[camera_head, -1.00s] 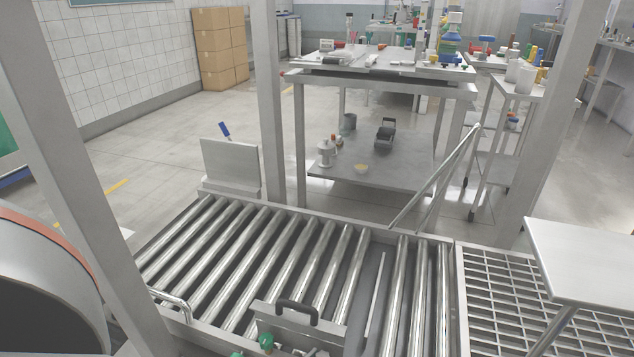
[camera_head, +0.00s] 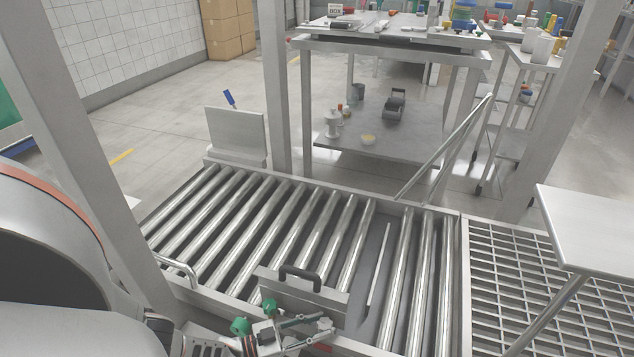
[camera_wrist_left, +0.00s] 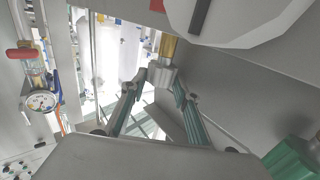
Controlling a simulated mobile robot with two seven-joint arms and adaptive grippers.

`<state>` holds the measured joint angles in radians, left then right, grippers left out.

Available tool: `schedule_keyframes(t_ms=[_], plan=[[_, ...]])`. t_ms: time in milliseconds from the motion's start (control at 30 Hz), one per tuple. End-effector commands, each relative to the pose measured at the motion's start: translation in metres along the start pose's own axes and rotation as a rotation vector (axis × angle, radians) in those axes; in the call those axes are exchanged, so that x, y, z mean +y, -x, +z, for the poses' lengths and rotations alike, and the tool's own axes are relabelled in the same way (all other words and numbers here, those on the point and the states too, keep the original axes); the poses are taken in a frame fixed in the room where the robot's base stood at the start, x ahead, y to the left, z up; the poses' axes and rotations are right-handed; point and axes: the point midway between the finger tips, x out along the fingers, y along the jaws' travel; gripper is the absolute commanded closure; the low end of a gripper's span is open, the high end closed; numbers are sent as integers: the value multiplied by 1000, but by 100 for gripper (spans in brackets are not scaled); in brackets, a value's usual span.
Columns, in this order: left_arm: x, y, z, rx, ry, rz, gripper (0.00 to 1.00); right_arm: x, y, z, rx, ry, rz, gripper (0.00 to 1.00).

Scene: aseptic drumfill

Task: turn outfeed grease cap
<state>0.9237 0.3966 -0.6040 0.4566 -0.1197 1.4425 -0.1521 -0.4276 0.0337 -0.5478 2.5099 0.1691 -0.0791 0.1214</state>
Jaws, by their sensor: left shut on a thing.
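My left gripper (camera_head: 322,328) is at the bottom of the head view, beside the near conveyor rail and below the metal plate with a black handle. In the left wrist view its two green-padded fingers (camera_wrist_left: 160,85) converge on a small grey block with a brass-coloured cylinder (camera_wrist_left: 168,48) beyond it, which seems to be the grease cap. The fingers are shut on this part; exactly where they touch is hard to tell. In the head view the cap cannot be made out. My right gripper is not in view.
The roller conveyor (camera_head: 232,232) fills the middle, with the handled plate (camera_head: 300,292) at its near edge. A grating (camera_head: 530,280) and a steel table (camera_head: 590,235) are at right. A dial gauge (camera_wrist_left: 40,102) and a red-topped glass (camera_wrist_left: 34,72) show left in the wrist view.

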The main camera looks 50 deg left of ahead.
Motion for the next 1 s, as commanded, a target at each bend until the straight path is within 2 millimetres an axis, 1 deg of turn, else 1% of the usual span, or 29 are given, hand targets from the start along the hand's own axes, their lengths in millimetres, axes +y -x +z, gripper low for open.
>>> schedule_keyframes(t_ms=[300, 833, 867, 900, 1000], plan=[[-1, 0, 1, -2, -1, 46, 91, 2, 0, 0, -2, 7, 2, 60], [-1, 0, 1, -1, -1, 55, 91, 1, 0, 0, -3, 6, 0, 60], [-1, 0, 1, -1, -1, 54, 62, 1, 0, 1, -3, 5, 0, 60], [-1, 0, 0, -1, -1, 54, 53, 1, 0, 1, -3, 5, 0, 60], [-1, 0, 0, -1, -1, 54, 53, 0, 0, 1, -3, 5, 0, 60]])
